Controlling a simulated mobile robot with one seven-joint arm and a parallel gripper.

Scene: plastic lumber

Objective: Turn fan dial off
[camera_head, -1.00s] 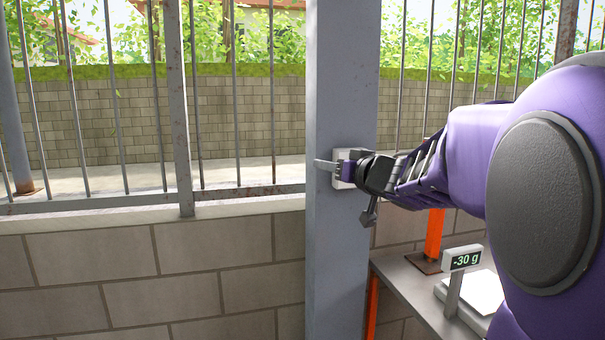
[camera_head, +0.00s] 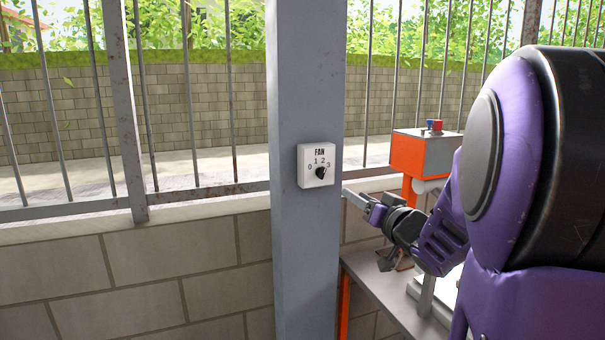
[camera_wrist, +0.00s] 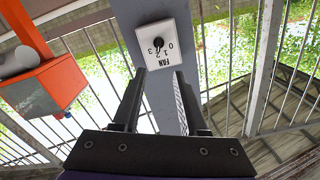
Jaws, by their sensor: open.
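The fan control (camera_head: 318,165) is a white box marked FAN with numbers 0 to 3, fixed on the grey post. Its black dial knob (camera_head: 321,172) shows in full in the head view, but I cannot tell surely which number it points at. The box (camera_wrist: 157,45) and knob (camera_wrist: 158,44) show upside down in the wrist view, beyond the fingertips. My gripper (camera_head: 361,201) is right of and below the box in the head view, apart from it. In the wrist view my gripper (camera_wrist: 160,72) is open and empty, its two fingers spread.
The grey post (camera_head: 305,260) stands before a barred fence and block wall (camera_head: 130,270). Right of the post, an orange and grey box (camera_head: 425,153) with small red and blue parts stands near a grey shelf (camera_head: 375,285). Space left of the post is free.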

